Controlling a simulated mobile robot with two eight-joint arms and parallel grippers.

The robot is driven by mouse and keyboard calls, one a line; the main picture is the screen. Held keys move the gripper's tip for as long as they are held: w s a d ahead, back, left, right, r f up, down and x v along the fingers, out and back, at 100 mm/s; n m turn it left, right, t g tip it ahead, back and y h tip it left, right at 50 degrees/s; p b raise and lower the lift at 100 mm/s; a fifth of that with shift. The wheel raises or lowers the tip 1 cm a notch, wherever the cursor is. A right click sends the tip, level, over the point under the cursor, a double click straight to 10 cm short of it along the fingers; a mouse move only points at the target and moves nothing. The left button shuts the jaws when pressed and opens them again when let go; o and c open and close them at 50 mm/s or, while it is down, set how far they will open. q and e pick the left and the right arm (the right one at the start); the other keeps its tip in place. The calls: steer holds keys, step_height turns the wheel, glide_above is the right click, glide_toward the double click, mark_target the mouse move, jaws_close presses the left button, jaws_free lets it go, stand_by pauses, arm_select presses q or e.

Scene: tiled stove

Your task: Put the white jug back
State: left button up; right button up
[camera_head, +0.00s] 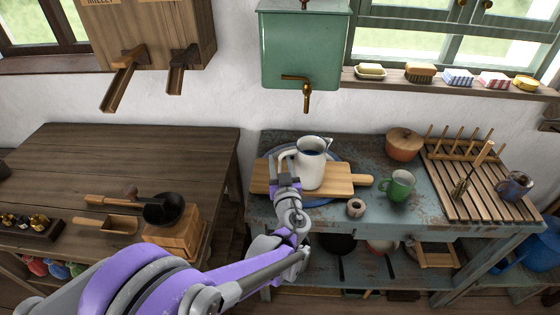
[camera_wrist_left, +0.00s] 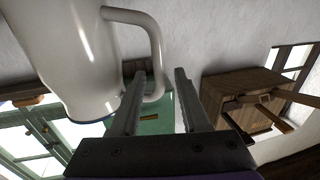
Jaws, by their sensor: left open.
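The white jug (camera_head: 311,170) stands upright on a wooden board (camera_head: 339,187) with a round handle-end on the right. Its handle (camera_head: 284,157) points left. My left gripper (camera_head: 284,182) is at the jug's left side, just below the handle in the picture. In the left wrist view the jug (camera_wrist_left: 70,50) fills the upper left. There the left gripper (camera_wrist_left: 159,85) has its fingers apart, and part of the jug's handle (camera_wrist_left: 157,50) shows between them. I cannot tell whether they touch it. My right gripper is not in view.
A blue-rimmed plate (camera_head: 336,156) lies under the board. A green tank with a brass tap (camera_head: 303,50) hangs above.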

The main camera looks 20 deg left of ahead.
arm_select(q)
steer(key=v, duration=1.2)
steer(key=s+a+f+m+g+h, duration=0.1)
steer(key=s+a+f+g, duration=0.3)
steer(key=s, duration=0.2)
steer(key=s+a+f+m+g+h, duration=0.1)
steer(key=s+a+f+g, duration=0.3)
steer(key=s, duration=0.2)
steer(key=s+d+f+m+g+h, duration=0.3)
steer(key=s+d+h, duration=0.3)
steer(key=s, duration=0.4)
steer(key=shift+s+d+m, duration=0.25)
steer(key=shift+s+m, duration=0.05)
steer(key=shift+s, duration=0.05)
step_height(320, 180, up, 9)
steer(key=w+p, duration=0.1)
steer(key=p, duration=0.7)
steer(key=shift+w, duration=0.25)
